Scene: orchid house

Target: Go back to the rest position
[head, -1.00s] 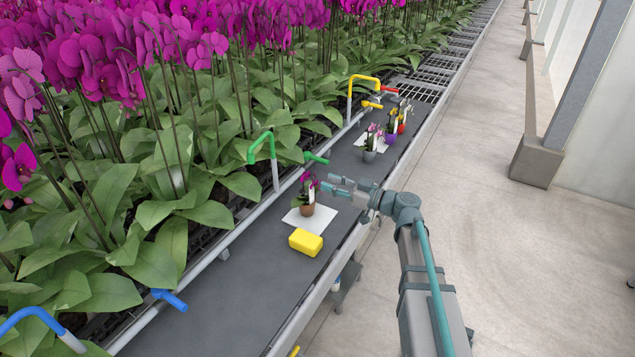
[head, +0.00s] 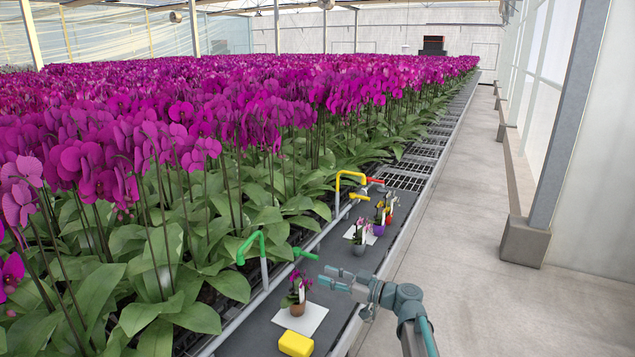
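My gripper (head: 334,278) is at the lower middle of the head view, pointing left over the dark bench top. Its two fingers are apart with nothing between them. It is just right of a small purple orchid in a brown pot (head: 298,309), apart from it as far as I can see. That pot stands upright on a white sheet (head: 315,318). My arm comes in from the bottom right, over the bench's aisle edge.
A yellow block (head: 295,344) lies in front of the white sheet. A green hooked pipe (head: 252,246) and a yellow one (head: 350,177) rise along the bench. Further back stand a grey pot (head: 359,249) and a purple pot (head: 379,229). The concrete aisle (head: 450,230) is clear.

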